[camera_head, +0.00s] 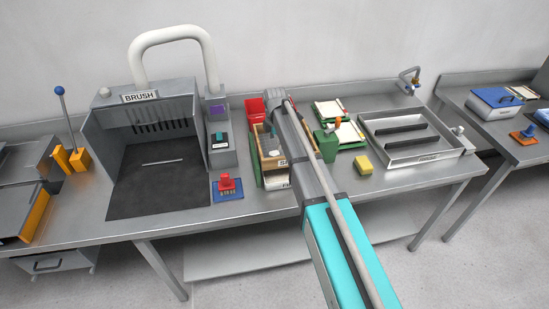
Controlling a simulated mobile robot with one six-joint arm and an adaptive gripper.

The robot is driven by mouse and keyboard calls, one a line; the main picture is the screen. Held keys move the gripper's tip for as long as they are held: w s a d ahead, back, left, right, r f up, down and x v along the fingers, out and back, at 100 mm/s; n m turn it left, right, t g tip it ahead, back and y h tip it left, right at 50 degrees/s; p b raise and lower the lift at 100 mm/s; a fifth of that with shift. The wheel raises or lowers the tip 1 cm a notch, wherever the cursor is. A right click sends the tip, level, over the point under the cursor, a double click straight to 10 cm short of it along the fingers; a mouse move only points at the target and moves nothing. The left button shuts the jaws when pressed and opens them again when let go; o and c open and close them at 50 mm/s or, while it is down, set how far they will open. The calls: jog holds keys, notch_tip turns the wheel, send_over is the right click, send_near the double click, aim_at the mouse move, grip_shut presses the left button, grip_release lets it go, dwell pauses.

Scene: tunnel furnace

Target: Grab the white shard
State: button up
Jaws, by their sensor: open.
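A small whitish piece (273,153) shows in the wooden crate (262,166) left of my arm. It may be the white shard, but it is too small to tell. A thin pale strip (162,162) lies on the dark floor of the BRUSH booth (150,190); I cannot tell whether it is a shard or a tool. My arm reaches from the lower right up over the bench, with its grey wrist end above and behind the crate. My gripper's fingers cannot be made out, hidden by the arm, and part of the crate is covered too.
A red bin (256,110) stands behind the crate. A red-and-blue device (227,187) sits left of it. The bench front between booth and tray is narrow.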

aim_at(276, 152)
jog(key=shift+f, duration=0.15)
dwell(0.3)
jog(key=shift+d+f+b, duration=0.15)
jog(key=shift+f+b, duration=2.35)
jog(key=shift+b, duration=0.1)
jog(key=c, duration=1.1)
